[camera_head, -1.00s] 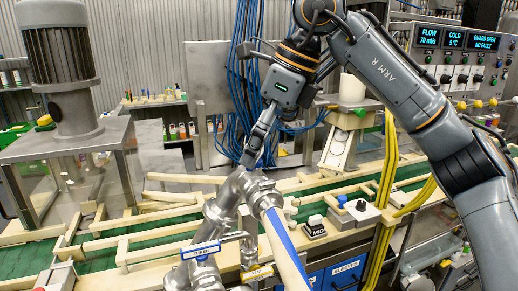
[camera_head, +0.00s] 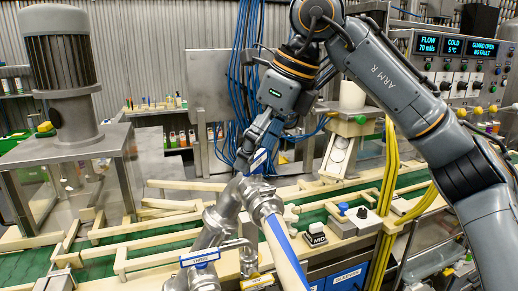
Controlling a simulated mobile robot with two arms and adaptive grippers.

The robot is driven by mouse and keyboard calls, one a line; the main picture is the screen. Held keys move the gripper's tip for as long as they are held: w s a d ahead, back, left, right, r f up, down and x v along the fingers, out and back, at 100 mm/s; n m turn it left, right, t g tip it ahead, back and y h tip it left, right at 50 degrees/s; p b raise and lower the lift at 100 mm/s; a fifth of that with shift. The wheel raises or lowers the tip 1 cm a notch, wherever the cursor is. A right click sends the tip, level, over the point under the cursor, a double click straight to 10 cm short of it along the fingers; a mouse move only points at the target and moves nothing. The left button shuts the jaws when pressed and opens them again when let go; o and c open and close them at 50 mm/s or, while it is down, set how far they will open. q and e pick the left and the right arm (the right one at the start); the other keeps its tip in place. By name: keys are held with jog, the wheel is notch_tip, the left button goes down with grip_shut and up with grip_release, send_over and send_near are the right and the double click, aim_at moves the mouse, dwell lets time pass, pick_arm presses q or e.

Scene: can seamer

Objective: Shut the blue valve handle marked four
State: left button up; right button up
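A small blue-and-white handle or tag (camera_head: 258,160) shows at the upper end of the grey metal pipework, right against the fingers of my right gripper (camera_head: 250,152). Its marking is too small to read. My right gripper points down to the left at the pipe joint; whether its fingers are closed around the blue piece is hidden by the angle. A second blue-edged plate (camera_head: 200,258) with small lettering sits lower on the pipework, with a grey lever near it. A yellow-edged plate (camera_head: 257,282) is at the bottom. My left gripper is out of view.
A pipe with a blue stripe (camera_head: 285,250) runs down from the joint. Yellow hoses (camera_head: 387,190) hang to the right. A green conveyor with pale rails (camera_head: 150,235) crosses behind. A grey box with a blue button (camera_head: 342,209) stands right of the pipes.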

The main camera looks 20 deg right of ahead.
dwell(0.3)
jog(key=shift+r, duration=0.3)
jog(key=v, duration=1.1)
jog(key=shift+d+r, duration=0.15)
jog(key=shift+r, duration=0.05)
jog(key=shift+s, duration=0.1)
